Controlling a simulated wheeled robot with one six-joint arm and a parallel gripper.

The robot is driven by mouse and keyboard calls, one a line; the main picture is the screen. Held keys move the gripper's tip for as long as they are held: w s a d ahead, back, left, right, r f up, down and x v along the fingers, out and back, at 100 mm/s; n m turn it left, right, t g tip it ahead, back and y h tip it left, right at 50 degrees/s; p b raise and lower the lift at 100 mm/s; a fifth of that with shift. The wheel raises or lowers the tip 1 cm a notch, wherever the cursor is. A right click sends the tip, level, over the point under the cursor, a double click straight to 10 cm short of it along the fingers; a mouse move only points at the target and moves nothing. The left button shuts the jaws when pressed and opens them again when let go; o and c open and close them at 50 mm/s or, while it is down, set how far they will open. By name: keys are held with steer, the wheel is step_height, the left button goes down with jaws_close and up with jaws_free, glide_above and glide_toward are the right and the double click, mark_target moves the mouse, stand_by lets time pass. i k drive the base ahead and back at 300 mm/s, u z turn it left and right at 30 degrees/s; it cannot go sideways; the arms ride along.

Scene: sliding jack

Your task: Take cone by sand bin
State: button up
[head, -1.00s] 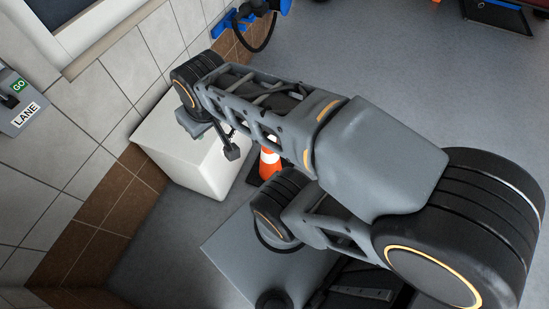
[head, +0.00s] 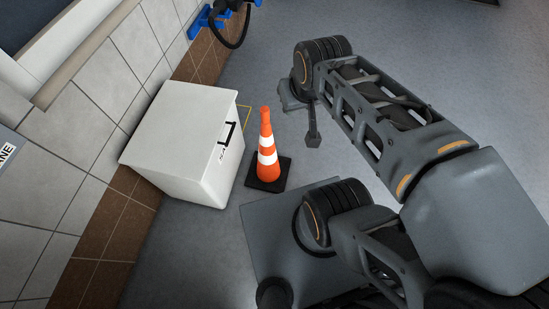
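The orange cone (head: 267,155) with white bands stands upright on a square black base on the floor. It is now in full view in the head view, just right of the white sand bin (head: 177,139), with a small gap between them. The bin stands against the tiled wall, its lid shut, with a black latch or handle on its front. My gripper (head: 312,138) hangs at the far end of my arm, to the right of the cone and apart from it. Its fingers are small and partly hidden, so their opening cannot be made out.
A tiled wall (head: 75,205) with a brown lower band runs along the left. A blue wall fixture (head: 212,18) with a black hose is at the top. Thin yellow floor marking (head: 246,118) shows beside the bin. Open grey floor (head: 430,60) lies beyond my arm.

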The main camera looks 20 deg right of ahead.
mark_target(269, 170)
steer(key=u, duration=3.7)
steer(key=k, duration=1.55)
steer(key=z, duration=1.95)
steer(key=i, duration=0.5)
